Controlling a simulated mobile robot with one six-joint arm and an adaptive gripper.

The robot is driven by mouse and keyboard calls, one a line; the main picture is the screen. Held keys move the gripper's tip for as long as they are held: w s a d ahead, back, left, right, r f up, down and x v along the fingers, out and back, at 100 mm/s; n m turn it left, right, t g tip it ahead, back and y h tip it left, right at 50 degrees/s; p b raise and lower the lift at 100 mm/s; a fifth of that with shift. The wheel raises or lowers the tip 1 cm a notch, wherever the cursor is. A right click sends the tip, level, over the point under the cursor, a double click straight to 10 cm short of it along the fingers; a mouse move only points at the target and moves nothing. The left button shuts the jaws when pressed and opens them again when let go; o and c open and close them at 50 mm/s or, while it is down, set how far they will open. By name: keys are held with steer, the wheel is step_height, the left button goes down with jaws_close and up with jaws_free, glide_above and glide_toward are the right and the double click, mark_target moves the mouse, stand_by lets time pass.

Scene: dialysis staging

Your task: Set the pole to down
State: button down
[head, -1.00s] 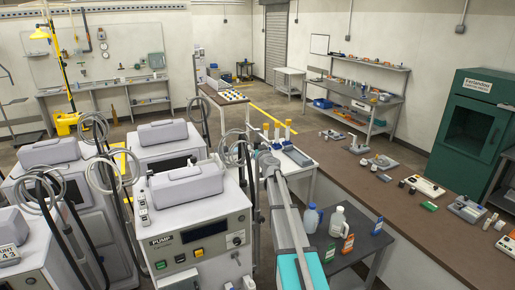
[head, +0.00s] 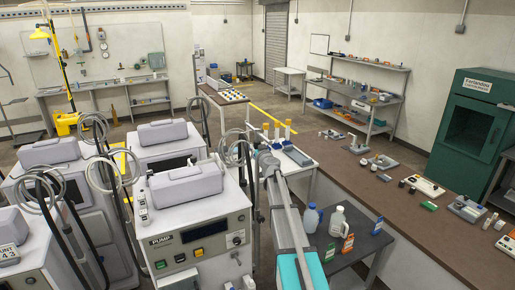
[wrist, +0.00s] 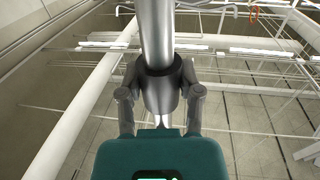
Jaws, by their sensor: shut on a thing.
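The pole (wrist: 155,30) is a smooth grey metal rod in the wrist view, running from the top edge down to a dark collar with a metal sleeve. My gripper (wrist: 163,95) has its two grey fingers on either side of this sleeve, shut on it. Its teal body fills the bottom of the view and hides what lies below. In the head view my grey arm reaches away beside the white pump machine (head: 200,222); the gripper's hold on the pole is too small to make out there.
Several more white machines (head: 165,145) with coiled hoses crowd the left. A long brown counter (head: 410,235) with small items runs along the right. A dark low table (head: 345,262) with jugs stands close right of my arm. Open floor shows farther back.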

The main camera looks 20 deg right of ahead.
mark_target(258, 202)
step_height(258, 202, down, 30)
steer(key=b, duration=2.9)
steer(key=shift+b, duration=0.4)
steer(key=shift+s, duration=0.1)
steer(key=shift+c, duration=1.7)
jaws_free()
steer(key=shift+f, duration=0.15)
steer(key=shift+o, duration=0.4)
